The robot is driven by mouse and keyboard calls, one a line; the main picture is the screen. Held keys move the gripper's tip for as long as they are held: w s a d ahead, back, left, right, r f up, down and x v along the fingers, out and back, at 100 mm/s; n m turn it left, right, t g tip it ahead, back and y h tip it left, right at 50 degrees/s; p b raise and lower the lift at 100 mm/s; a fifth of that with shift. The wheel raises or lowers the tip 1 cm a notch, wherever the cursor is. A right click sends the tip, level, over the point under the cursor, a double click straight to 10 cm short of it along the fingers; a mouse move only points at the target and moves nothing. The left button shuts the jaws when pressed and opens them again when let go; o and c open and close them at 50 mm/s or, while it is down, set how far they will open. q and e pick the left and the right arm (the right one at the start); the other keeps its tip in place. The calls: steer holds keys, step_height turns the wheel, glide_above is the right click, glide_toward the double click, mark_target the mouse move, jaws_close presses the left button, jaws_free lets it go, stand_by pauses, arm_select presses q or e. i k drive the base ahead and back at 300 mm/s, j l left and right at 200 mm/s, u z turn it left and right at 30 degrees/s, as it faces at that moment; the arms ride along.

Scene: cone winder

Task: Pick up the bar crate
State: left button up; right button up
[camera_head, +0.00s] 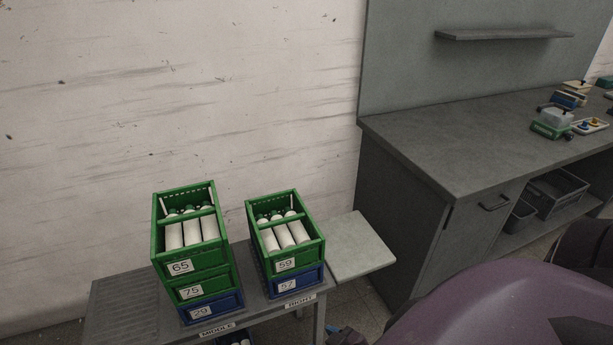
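A green crate labelled 65 (180,268) tops the middle stack, with white cylinders inside and a green bar across them. Under it are a green crate labelled 75 (215,285) and a blue crate whose label looks like 29 (225,303). In the right stack, a green crate labelled 59 (308,256), also with white cylinders and a crossbar, sits on a blue crate labelled 57 (310,279). I cannot tell which one is called the bar crate. Neither gripper can be made out in view.
The stacks stand on a grey low table (115,300) marked MIDDLE and RIGHT; its left part is bare. A pale board (360,245) adjoins at right. A grey workbench (430,145) stands beyond it. A large purple shape (500,310) blocks the lower right.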

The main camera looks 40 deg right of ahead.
mark_target(289, 240)
steer(key=z, duration=1.15)
